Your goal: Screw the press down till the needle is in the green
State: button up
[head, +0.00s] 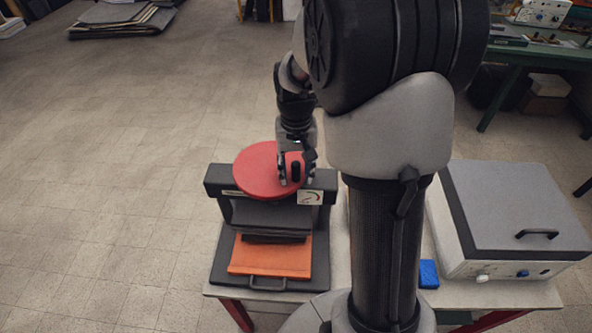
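The press (228,213) stands on a pale table at the lower middle of the head view. It has a dark frame and a large red round wheel (258,172) on top. A small white gauge (310,197) with a coloured arc sits on the front right of the frame; its needle is too small to read. My gripper (296,178) points down at the right part of the wheel, with its fingers on either side of a short black knob (295,167). Whether the fingers touch the knob is not clear. An orange piece (270,262) lies on the press's base, under the dark plates.
A grey-lidded box (510,205) with a handle stands on the right of the table (490,296), with a small blue block (428,274) beside it. A green bench (540,55) is at the back right. Flat sheets (120,18) lie far left. The floor on the left is clear.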

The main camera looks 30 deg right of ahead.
grip_shut()
dwell(0.5)
